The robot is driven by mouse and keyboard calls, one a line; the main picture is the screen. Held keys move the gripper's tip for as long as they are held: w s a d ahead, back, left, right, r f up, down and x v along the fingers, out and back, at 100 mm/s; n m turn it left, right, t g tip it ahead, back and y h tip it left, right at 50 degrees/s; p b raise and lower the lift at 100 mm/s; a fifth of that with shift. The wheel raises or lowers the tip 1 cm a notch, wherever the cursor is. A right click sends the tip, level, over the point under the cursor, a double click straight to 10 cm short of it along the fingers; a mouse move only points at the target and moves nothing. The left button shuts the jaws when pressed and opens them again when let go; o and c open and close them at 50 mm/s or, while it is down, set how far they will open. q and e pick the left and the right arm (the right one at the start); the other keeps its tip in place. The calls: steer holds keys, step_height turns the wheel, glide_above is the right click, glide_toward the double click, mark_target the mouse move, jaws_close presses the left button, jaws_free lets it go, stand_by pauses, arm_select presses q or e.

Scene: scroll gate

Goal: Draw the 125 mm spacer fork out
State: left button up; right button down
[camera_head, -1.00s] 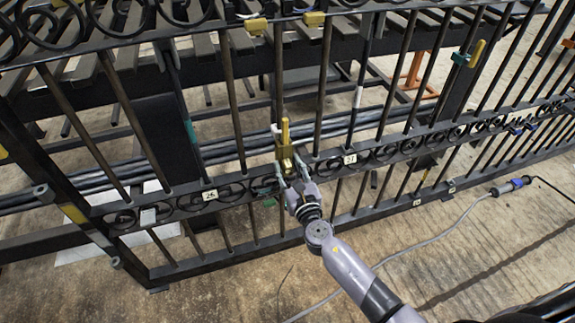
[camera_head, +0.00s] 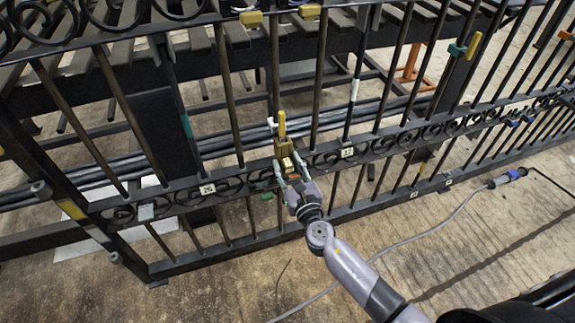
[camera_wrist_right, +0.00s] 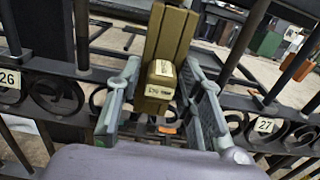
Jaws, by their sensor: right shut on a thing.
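The spacer fork (camera_head: 286,156) is an olive-yellow block at the gate's middle scroll rail. In the right wrist view the fork (camera_wrist_right: 172,40) stands nearly upright, with a small pale label too small to read surely. My right gripper (camera_head: 285,173) is shut on it, one grey finger on each side. The right gripper (camera_wrist_right: 162,100) covers the fork's lower sides in the wrist view. A brighter yellow upright piece (camera_head: 282,124) shows just above the block; I cannot tell whether it belongs to the fork. My left gripper is not in view.
The dark gate (camera_head: 235,181) has upright bars close on both sides of the gripper. Number plates 26 (camera_head: 207,189) and 27 (camera_wrist_right: 264,125) flank it. Yellow blocks (camera_head: 251,19) sit on the top rail. A cable with a blue connector (camera_head: 513,176) lies right.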

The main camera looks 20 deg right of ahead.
steer(key=shift+r, duration=0.1)
steer(key=shift+s, duration=1.4)
steer(key=shift+s+d, duration=0.1)
steer(key=shift+s, duration=2.1)
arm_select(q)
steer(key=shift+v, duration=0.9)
arm_select(e)
steer(key=s, duration=0.2)
steer(key=shift+s+d, duration=0.1)
steer(key=shift+s, duration=0.3)
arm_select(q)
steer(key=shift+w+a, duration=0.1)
